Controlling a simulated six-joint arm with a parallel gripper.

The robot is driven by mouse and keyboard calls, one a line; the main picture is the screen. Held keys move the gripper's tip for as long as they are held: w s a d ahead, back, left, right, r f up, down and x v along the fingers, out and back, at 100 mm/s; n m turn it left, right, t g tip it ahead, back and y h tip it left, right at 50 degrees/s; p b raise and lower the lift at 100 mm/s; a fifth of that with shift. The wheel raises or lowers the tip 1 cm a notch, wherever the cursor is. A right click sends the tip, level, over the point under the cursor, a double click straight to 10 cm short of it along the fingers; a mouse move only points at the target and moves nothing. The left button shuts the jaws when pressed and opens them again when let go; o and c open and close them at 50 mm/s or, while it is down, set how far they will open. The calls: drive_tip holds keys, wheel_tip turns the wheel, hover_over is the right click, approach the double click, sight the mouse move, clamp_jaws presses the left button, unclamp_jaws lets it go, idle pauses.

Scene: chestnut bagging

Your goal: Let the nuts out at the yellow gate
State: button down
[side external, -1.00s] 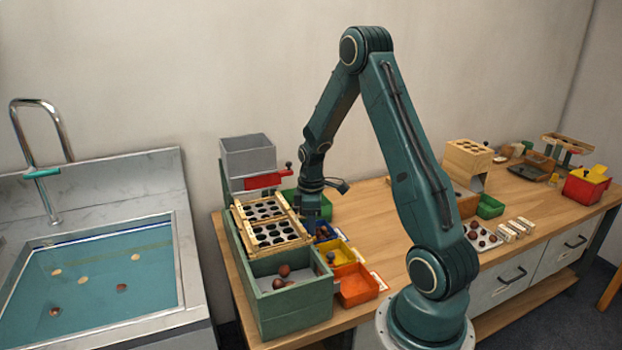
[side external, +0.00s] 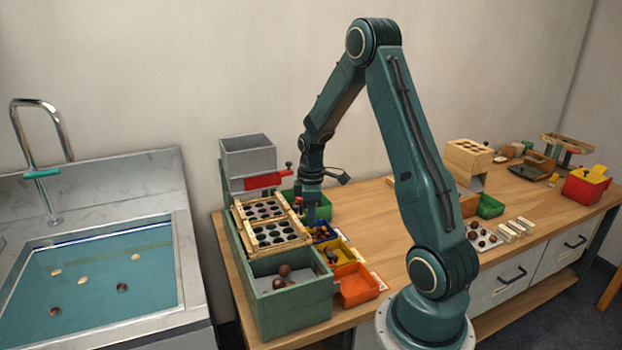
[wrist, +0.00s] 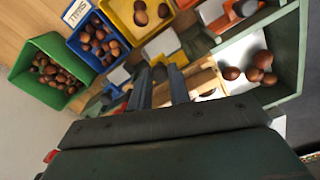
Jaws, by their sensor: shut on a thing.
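The yellow bin (side external: 345,250) stands at the sorter's right side and holds a few dark nuts; the wrist view shows these nuts in the yellow bin (wrist: 120,12). My gripper (side external: 312,220) points down at the right edge of the green sorter (side external: 290,312), behind the yellow bin. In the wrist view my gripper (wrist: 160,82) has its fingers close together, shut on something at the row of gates. I take it as the yellow gate, but the fingers and wrist hide most of it.
A blue bin (wrist: 72,42) and a green bin (wrist: 24,52) hold many nuts. An orange-red bin (side external: 357,287) stands in front of the yellow one. The sorter's open end holds several loose nuts (side external: 284,271). A grey hopper (side external: 247,155) rises behind.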

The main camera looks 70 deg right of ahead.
drive_tip(key=shift+r, duration=0.4)
drive_tip(key=c, duration=1.6)
unclamp_jaws()
drive_tip(key=shift+o, duration=0.2)
drive_tip(key=shift+r, duration=0.1)
wheel_tip(320, 180, up, 14)
drive_tip(key=shift+a, duration=0.1)
